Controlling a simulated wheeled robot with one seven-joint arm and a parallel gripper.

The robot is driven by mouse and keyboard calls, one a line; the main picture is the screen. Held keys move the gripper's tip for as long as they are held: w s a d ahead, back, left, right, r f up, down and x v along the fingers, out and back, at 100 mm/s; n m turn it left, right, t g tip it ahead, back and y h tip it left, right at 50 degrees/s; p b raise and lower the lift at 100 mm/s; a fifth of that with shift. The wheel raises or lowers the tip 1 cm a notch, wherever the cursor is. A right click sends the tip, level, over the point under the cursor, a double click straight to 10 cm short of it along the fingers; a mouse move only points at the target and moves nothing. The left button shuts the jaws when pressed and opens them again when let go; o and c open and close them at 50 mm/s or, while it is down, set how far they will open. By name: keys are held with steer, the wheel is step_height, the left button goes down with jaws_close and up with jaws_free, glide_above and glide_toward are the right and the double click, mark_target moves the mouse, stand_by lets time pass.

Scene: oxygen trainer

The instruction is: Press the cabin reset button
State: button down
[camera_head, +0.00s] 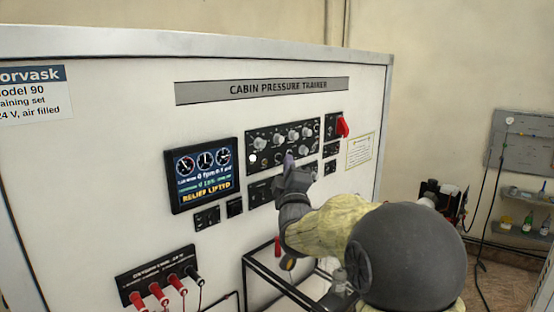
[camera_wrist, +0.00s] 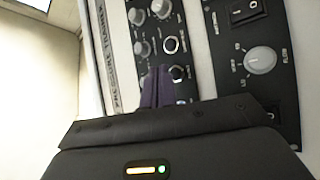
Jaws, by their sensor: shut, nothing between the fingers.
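The cabin pressure trainer (camera_head: 225,75) stands upright in front of me. Its upper black control panel (camera_head: 262,136) carries several grey knobs. In the wrist view, two dark round controls with light rims, an upper one (camera_wrist: 171,45) and a lower one (camera_wrist: 178,73), sit on this panel beside the knobs. Labels are too small to read, so I cannot tell which is the cabin reset button. My gripper (camera_head: 289,160) is shut and empty, its fingertips at the lower part of the panel. In the wrist view the fingertips (camera_wrist: 158,72) are close to the lower rimmed control; contact cannot be told.
A display (camera_head: 203,175) left of the panel reads RELIEF LIFTED. A red control (camera_head: 342,126) sits to the right of the panel. Below are an oxygen panel (camera_head: 155,275) with red plugs and a black-framed cart (camera_head: 285,283). A wall shelf (camera_head: 520,195) is far right.

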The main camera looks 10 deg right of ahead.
steer(key=shift+w+a, duration=0.1)
steer(key=shift+w+a+b, duration=0.2)
steer(key=shift+w+b, duration=0.1)
steer(key=shift+w+a+r, duration=0.1)
steer(key=shift+w+a, duration=0.15)
steer(key=shift+w, duration=0.1)
stand_by(1.3)
steer(key=shift+s+b, duration=0.1)
steer(key=shift+b, duration=0.3)
steer(key=shift+s+d+b, duration=0.45)
steer(key=shift+s+b, duration=0.1)
steer(key=shift+b, duration=0.05)
